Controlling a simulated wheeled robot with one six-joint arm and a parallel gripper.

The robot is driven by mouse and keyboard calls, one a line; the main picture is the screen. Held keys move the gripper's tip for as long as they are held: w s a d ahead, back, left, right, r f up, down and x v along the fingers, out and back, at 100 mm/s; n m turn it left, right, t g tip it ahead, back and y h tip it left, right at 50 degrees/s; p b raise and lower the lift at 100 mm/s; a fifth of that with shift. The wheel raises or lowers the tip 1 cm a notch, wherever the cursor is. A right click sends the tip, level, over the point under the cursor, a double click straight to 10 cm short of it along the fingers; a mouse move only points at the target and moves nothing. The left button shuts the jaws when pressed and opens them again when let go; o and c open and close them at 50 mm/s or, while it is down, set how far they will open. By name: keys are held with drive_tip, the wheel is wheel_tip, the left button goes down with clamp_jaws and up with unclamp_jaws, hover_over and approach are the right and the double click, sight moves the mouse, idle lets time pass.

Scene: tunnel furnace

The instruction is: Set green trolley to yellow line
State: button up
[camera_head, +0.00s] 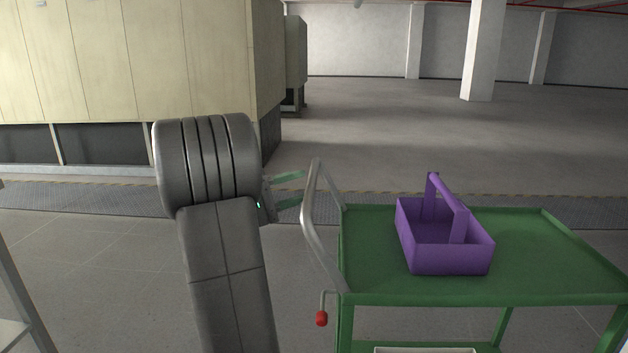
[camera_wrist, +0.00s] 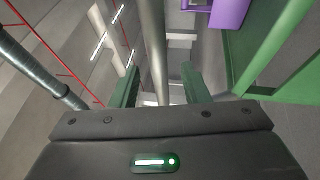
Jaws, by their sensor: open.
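The green trolley (camera_head: 370,245) stands at the right in the head view, with a grey bar handle (camera_head: 311,215) on its left end. My gripper (camera_head: 289,190) is open beside the handle, its green fingers pointing right towards it. In the wrist view the handle bar (camera_wrist: 152,40) runs up the picture between the open fingers of my gripper (camera_wrist: 161,88), and part of the green trolley (camera_wrist: 262,60) shows at the right. I cannot tell whether the fingers touch the bar. A thin yellow-and-black line (camera_head: 100,181) runs across the floor behind the trolley.
A purple open box (camera_head: 450,262) with a handle stands on the trolley top. A red knob (camera_head: 321,318) hangs below the trolley handle. A large beige furnace housing (camera_head: 130,60) stands at the back left. Dark floor grating (camera_head: 60,198) borders the line. Open floor lies beyond.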

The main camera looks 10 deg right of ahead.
drive_tip(key=v, duration=0.7)
drive_tip(key=shift+a+p, duration=0.4)
drive_tip(key=shift+s+d+f, duration=0.1)
drive_tip(key=b+x, duration=0.2)
drive_tip(key=x, duration=1.1)
drive_tip(key=shift+d, duration=0.4)
